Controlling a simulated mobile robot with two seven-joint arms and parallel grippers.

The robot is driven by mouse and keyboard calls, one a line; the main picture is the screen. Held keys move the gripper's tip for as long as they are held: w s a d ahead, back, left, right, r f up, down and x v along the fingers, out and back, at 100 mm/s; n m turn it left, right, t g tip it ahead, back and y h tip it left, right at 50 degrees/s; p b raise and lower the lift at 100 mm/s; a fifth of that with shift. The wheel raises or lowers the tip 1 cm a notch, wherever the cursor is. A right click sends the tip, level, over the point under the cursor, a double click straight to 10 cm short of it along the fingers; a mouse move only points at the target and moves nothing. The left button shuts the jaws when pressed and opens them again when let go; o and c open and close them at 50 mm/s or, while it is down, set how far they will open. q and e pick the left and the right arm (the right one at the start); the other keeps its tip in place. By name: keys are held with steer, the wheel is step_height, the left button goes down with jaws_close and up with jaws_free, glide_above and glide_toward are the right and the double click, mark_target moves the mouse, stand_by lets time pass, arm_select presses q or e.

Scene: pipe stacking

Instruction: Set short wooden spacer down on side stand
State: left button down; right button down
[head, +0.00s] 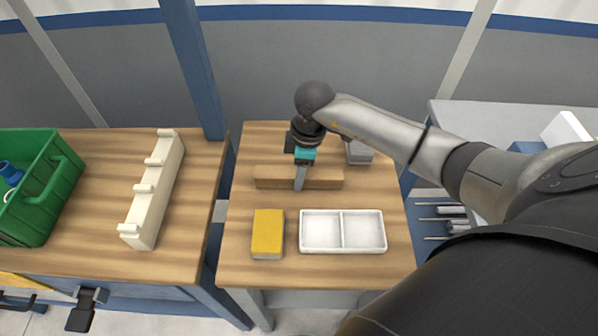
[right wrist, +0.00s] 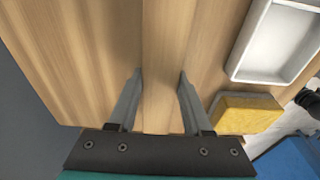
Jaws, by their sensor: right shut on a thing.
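The short wooden spacer (head: 270,178) is a plain wooden block lying level across the rear half of the side stand (head: 234,215), a small wood-topped table. My right gripper (head: 299,183) points down with its fingers around the spacer's middle and is shut on it. In the right wrist view the spacer (right wrist: 166,45) runs between the two fingers (right wrist: 157,92). The spacer is at or very near the stand's top; I cannot tell if it touches. My left gripper is not in view.
A yellow sponge (head: 267,232) and a white two-part tray (head: 341,231) lie in front of the spacer. A grey object (head: 358,151) stands behind, partly hidden by my arm. The left bench holds a cream notched rack (head: 155,195) and a green crate (head: 40,195).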

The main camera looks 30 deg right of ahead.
steer(key=shift+f, duration=0.15)
steer(key=shift+c, duration=1.6)
jaws_free()
step_height(320, 180, up, 12)
steer(key=d+p, duration=0.1)
steer(key=p, duration=0.1)
steer(key=shift+s+d, duration=0.15)
steer(key=shift+s, duration=0.25)
